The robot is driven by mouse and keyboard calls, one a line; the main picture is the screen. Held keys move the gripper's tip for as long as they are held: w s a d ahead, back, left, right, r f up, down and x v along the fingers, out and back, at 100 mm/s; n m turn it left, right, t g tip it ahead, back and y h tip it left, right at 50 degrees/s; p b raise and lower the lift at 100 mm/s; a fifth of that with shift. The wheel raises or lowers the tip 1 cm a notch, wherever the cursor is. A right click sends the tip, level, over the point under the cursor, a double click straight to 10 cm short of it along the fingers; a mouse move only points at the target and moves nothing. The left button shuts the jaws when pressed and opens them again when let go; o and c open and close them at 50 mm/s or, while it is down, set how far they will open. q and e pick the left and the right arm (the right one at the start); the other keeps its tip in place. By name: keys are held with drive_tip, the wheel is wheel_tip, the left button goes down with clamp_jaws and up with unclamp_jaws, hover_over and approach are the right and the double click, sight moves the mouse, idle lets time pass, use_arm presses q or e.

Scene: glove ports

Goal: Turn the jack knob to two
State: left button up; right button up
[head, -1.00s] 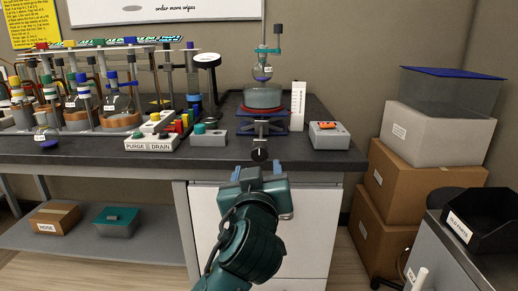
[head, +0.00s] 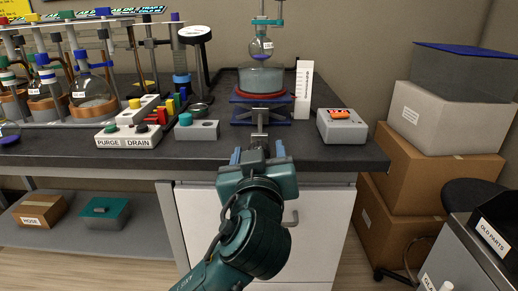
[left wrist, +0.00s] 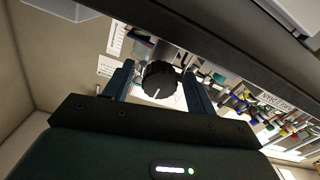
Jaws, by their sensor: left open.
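The blue lab jack (head: 262,108) stands near the bench's front edge, carrying a red-rimmed glass bath (head: 261,80). Its black ribbed jack knob (left wrist: 159,80) has a white pointer line and faces my left wrist camera. In the head view the knob is largely hidden behind my left gripper (head: 258,153). The left gripper is open, and in the wrist view its two fingers (left wrist: 159,90) stand on either side of the knob with gaps showing. A white scale card (head: 304,90) stands right of the jack; its marks are too small to read. My right gripper is not seen.
A grey box with a teal knob (head: 197,130) and the purge/drain panel (head: 128,136) sit left of the jack. A grey box with an orange display (head: 341,125) sits right. The dark bench edge (head: 330,167) runs close to my arm.

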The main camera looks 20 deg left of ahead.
use_arm(q)
drive_tip(key=c, duration=1)
drive_tip(key=shift+r+p, duration=0.1)
drive_tip(key=shift+p, duration=0.2)
